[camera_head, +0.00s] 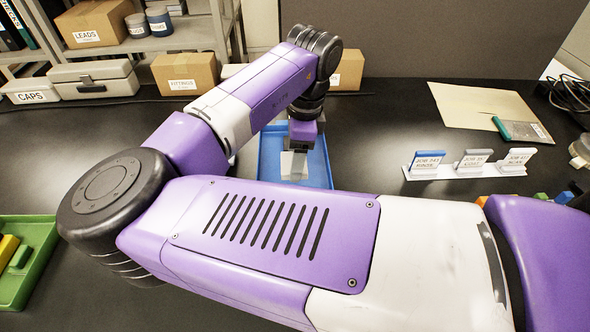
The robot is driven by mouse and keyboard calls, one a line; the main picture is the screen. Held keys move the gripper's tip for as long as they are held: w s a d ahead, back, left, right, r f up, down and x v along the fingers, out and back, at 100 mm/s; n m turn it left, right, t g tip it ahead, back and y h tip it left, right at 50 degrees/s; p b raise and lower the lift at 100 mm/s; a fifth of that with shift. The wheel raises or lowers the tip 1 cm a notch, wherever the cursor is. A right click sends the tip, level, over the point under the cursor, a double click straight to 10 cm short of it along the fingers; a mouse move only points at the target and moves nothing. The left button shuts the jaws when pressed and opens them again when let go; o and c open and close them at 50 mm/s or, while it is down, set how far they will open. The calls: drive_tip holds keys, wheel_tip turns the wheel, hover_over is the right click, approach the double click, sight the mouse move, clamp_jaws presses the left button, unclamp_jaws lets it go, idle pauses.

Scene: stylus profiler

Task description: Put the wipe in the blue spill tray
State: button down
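The blue spill tray (320,165) lies on the dark bench in the middle of the view, partly hidden by my purple arm. A small white object, likely the wipe (292,166), shows within the tray's outline, right below my gripper (299,150). My gripper points down over the tray. Its fingertips are too small and covered to show whether they are open or shut on the white object. I cannot tell whether the white object rests on the tray floor or is held just above it.
A green tray (38,235) with coloured items stands at the left edge. A white card holder (462,172) with several job tags stands at right. A beige folder (480,105) lies behind it. Boxes labelled CAPS (30,92) and FITTINGS (185,73) line the back.

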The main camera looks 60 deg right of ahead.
drive_tip(key=shift+f, duration=2.4)
drive_tip(key=shift+f, duration=0.2)
drive_tip(key=shift+c, duration=1.3)
unclamp_jaws()
drive_tip(key=r, duration=0.8)
drive_tip(key=s+d+r, duration=0.1)
drive_tip(key=r, duration=0.3)
drive_tip(key=shift+s+r, duration=0.1)
drive_tip(key=shift+r, duration=0.1)
